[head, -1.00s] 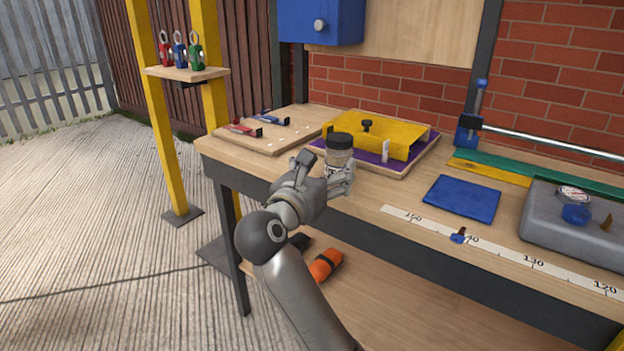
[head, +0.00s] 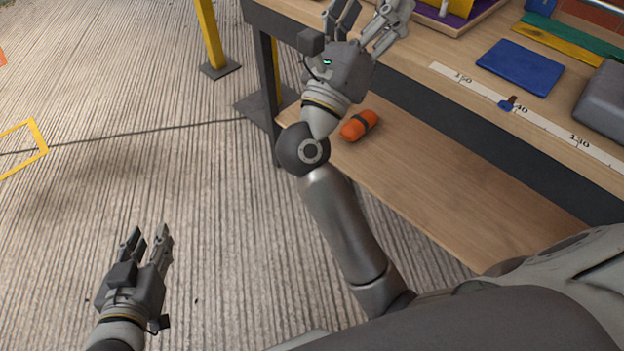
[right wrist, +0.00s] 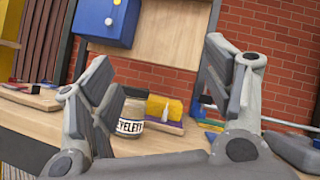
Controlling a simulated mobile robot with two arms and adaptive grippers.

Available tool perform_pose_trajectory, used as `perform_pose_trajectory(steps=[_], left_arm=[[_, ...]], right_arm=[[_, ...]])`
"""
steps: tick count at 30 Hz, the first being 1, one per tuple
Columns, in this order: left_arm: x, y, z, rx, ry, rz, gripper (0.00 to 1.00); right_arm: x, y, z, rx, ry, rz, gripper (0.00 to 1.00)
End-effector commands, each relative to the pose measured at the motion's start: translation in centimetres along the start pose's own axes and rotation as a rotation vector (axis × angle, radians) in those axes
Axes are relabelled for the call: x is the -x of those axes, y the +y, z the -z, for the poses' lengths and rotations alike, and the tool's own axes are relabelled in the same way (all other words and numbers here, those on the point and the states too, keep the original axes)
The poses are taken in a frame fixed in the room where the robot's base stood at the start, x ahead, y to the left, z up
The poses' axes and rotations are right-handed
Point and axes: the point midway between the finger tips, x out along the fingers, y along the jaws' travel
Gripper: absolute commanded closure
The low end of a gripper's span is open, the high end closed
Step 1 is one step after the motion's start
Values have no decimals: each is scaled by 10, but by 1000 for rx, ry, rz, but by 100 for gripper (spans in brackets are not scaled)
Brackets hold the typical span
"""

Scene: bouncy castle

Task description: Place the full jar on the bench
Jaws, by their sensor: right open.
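The jar (right wrist: 131,118) shows in the right wrist view, with a white label reading "EYELET". It appears to stand upright on the bench (right wrist: 42,122), and my left-hand finger in that view partly covers it. My right gripper (right wrist: 155,68) is open, with the jar seen beyond the gap, nearer that finger. In the head view my right gripper (head: 368,14) is over the bench's front edge (head: 440,52), its fingertips at the top of the picture. The jar is out of that view. My left gripper (head: 148,238) is open and empty above the ground at lower left.
A blue mat (head: 520,67), a ruler strip (head: 480,88) and a grey case (head: 605,105) lie on the bench. An orange bundle (head: 359,125) lies on the lower shelf (head: 430,190). In the right wrist view a blue cabinet (right wrist: 105,22) hangs behind.

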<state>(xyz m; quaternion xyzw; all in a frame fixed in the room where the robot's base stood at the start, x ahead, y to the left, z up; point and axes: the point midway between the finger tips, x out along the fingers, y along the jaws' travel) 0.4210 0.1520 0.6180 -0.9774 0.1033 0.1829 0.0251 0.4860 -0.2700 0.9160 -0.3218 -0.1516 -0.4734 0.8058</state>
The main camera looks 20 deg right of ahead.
Motion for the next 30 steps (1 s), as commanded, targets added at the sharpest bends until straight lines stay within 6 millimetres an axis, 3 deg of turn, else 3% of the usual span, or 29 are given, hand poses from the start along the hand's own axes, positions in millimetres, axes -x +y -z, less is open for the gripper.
perform_pose_trajectory(steps=[3, 6, 11, 14, 18, 21, 25, 30], left_arm=[[0, 0, 0, 0, 0, 0, 66], [0, 0, 0, 0, 1, 0, 66], [0, 0, 0, 0, 1, 0, 66], [0, 0, 0, 0, 1, 0, 66], [0, 0, 0, 1, 1, 0, 66], [0, 0, 0, 1, 1, 0, 66], [0, 0, 0, 1, 1, 0, 66], [0, 0, 0, 1, 1, 0, 66]], right_arm=[[22, -2, -27, 257, -258, -14, 26], [51, 9, -46, 492, -476, -42, 26], [111, 46, -50, 889, -818, -132, 26], [154, 74, -31, 1142, -1026, -216, 26], [210, 101, 24, 1487, -1302, -369, 26], [241, 107, 71, 1696, -1463, -485, 26], [264, 103, 120, 1883, -1605, -611, 26], [275, 96, 148, 1982, -1678, -688, 26]])
